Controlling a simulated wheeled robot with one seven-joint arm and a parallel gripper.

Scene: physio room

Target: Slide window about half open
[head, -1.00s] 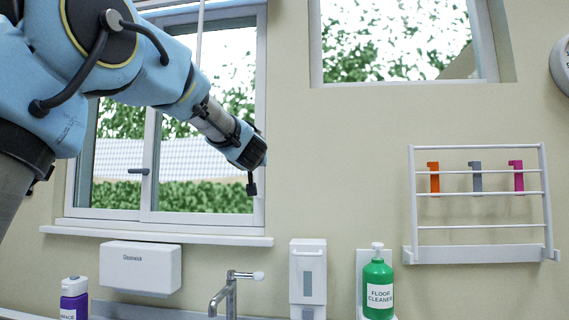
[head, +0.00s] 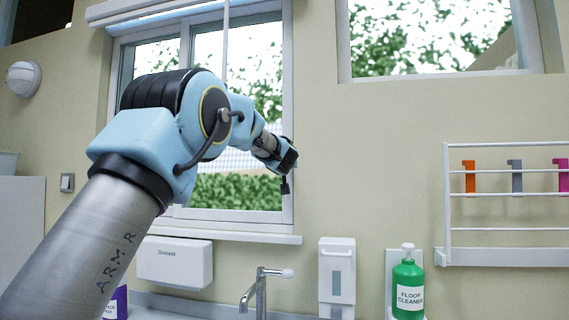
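The sliding window (head: 288,120) has a white frame, with greenery outside, and stands in the wall left of centre. My arm crosses in front of it and hides its middle and lower left, including the handle. I cannot tell how far its pane stands open. My gripper (head: 287,172) is at the right end of the arm, in front of the window's lower right part near the right frame post. Its fingers are too small and dark to show whether they are open, and nothing is visibly held.
Below the sill (head: 230,236) are a white dispenser box (head: 175,262), a tap (head: 262,290), a soap dispenser (head: 337,275) and a green floor cleaner bottle (head: 408,285). A white wall rack (head: 500,252) hangs at right. A second window (head: 440,40) is high on the right.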

